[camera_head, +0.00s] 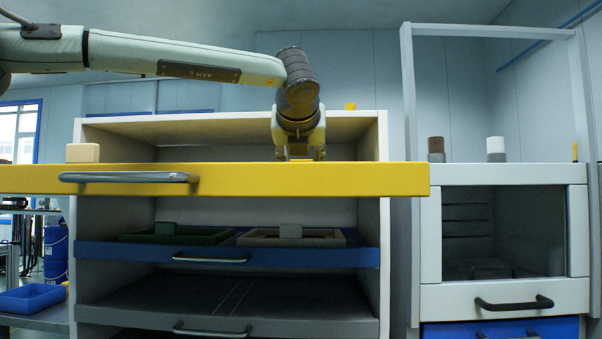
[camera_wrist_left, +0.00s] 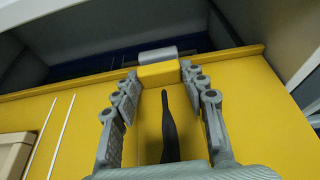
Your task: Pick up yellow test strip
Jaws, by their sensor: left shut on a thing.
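The yellow test strip appears in the left wrist view as a small yellow block (camera_wrist_left: 158,75) with a grey piece (camera_wrist_left: 158,55) at its far end. My left gripper (camera_wrist_left: 159,78) has its fingertips against both sides of the block, shut on it. In the head view my left gripper (camera_head: 300,154) points down behind the front of the yellow drawer (camera_head: 330,180); the strip is hidden there. A dark, narrow shape (camera_wrist_left: 168,130) shows between the fingers; I cannot tell whether it is an object or a shadow. My right gripper is not in view.
A cream block (camera_head: 83,153) is at the drawer's left end. The drawer handle (camera_head: 128,177) sticks out in front. Below are a blue shelf (camera_head: 210,256) with trays and a dark shelf (camera_head: 230,300). A glass-fronted cabinet (camera_head: 505,235) stands at right.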

